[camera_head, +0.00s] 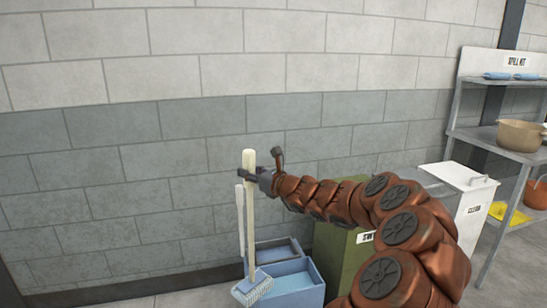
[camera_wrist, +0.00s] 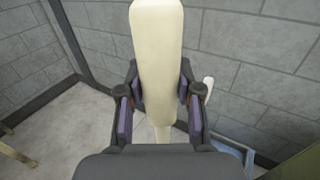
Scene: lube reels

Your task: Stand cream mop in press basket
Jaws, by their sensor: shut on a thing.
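The cream mop (camera_head: 249,215) is upright, its long cream handle running down to a pale blue-white head at the bucket's left front corner. My gripper (camera_head: 262,176) is shut on the upper handle. In the wrist view the cream mop (camera_wrist: 157,60) stands between the two fingers of my gripper (camera_wrist: 160,100). The bucket (camera_wrist: 232,145) shows at lower right in the wrist view.
A second, white handle (camera_head: 240,222) stands close left of the mop. A green bin (camera_head: 330,255) and a white lidded bin (camera_head: 468,205) stand right of the bucket. A metal shelf (camera_head: 490,135) holds pots at far right. The block wall is close behind.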

